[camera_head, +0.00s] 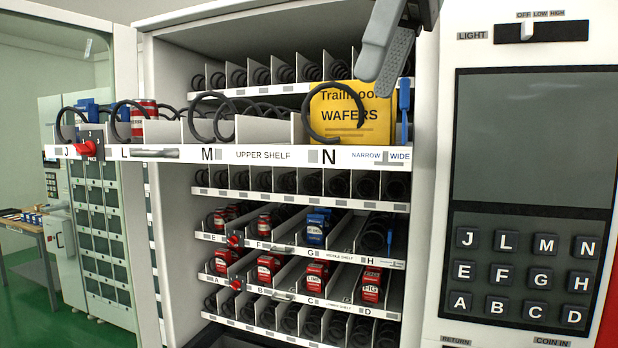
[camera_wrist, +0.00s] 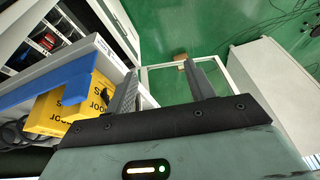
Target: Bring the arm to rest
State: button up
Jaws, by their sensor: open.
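My gripper (camera_head: 390,48) shows at the top of the head view, in front of the right end of the pulled-out upper shelf (camera_head: 236,155). In the wrist view my gripper (camera_wrist: 160,82) has its two fingers apart, with nothing held between them. A yellow box of wafers (camera_head: 350,113) stands in lane N, behind a black coil, just below and left of my gripper. The yellow box also shows at the left of the wrist view (camera_wrist: 55,112), beside the left finger. Part of my gripper is cut off by the top of the head view.
A blue lever (camera_head: 403,108) stands at the shelf's right end. Lower shelves hold small red boxes (camera_head: 371,284) and a blue box (camera_head: 317,228). A keypad panel (camera_head: 527,264) is at right. The open glass door (camera_head: 70,170) is at left. Green floor (camera_wrist: 175,30) lies below.

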notch_tip(320, 180, down, 18)
jog(key=a+r+m+b, duration=0.1)
jog(key=a+m+b, duration=0.1)
jog(key=b, duration=0.1)
jog(key=s+d+f+m+h+b, duration=0.1)
jog(key=s+d+f, duration=0.2)
jog(key=f, duration=0.7)
jog(key=s+d+f+m+h+b, duration=0.1)
jog(key=s+d+f, duration=0.2)
jog(key=f, duration=0.8)
jog(key=s+d+f+g+h+b, duration=0.1)
jog(key=s+d+f+b, duration=0.1)
jog(key=s+f, duration=0.4)
notch_tip(320, 180, down, 5)
jog(key=shift+d+r+m, duration=0.1)
jog(key=shift+d+m, duration=0.3)
jog(key=shift+d, duration=0.15)
jog(key=shift+c, duration=0.2)
